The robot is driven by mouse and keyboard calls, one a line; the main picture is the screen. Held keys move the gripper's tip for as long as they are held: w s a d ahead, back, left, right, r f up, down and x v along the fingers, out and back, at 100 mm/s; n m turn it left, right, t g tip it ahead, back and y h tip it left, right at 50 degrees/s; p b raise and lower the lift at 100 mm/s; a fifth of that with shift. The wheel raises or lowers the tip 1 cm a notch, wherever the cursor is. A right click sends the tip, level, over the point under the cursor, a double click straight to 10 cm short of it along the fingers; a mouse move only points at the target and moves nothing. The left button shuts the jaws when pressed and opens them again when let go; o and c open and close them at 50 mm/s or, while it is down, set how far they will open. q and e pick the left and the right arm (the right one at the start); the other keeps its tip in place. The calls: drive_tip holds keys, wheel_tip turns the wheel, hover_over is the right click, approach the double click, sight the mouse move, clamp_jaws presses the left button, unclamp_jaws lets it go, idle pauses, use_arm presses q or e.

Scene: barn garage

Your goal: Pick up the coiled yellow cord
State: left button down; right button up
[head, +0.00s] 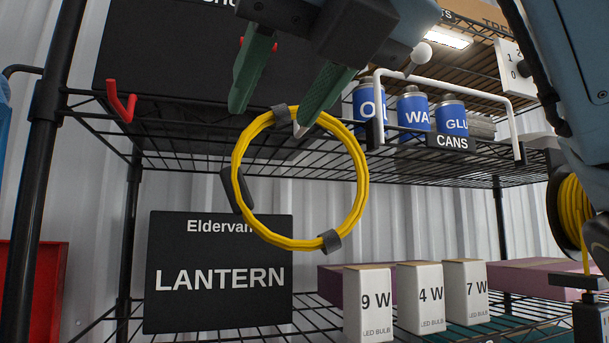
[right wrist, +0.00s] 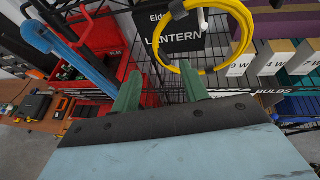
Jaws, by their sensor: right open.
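The coiled yellow cord (head: 364,180) hangs as an upright ring in front of the wire shelving, with dark grey wraps at its top and lower right. A pale hook end shows at its top. It also shows in the right wrist view (right wrist: 245,28), beyond the fingers. My right gripper (head: 273,112) is open, its two green fingers pointing down at the top of the ring. From the picture I cannot tell whether they touch the cord. In the right wrist view the gripper (right wrist: 160,75) shows nothing clasped between its fingers. My left gripper is not in view.
A red hook (head: 122,103) sticks out left of the cord. The LANTERN box (head: 218,290) stands behind and below it. Blue cans (head: 412,108) sit behind a white rail (head: 450,84) to the right. White bulb boxes (head: 419,310) stand lower right. A red tool chest (right wrist: 105,50) is at left.

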sight(241, 171)
drive_tip(key=p+x, duration=0.1)
drive_tip(key=x, duration=0.5)
drive_tip(key=shift+w+a, duration=0.1)
drive_tip(key=x, duration=0.2)
drive_tip(key=p+x, duration=0.1)
drive_tip(key=x, duration=0.2)
drive_tip(key=shift+f, duration=0.4)
clamp_jaws()
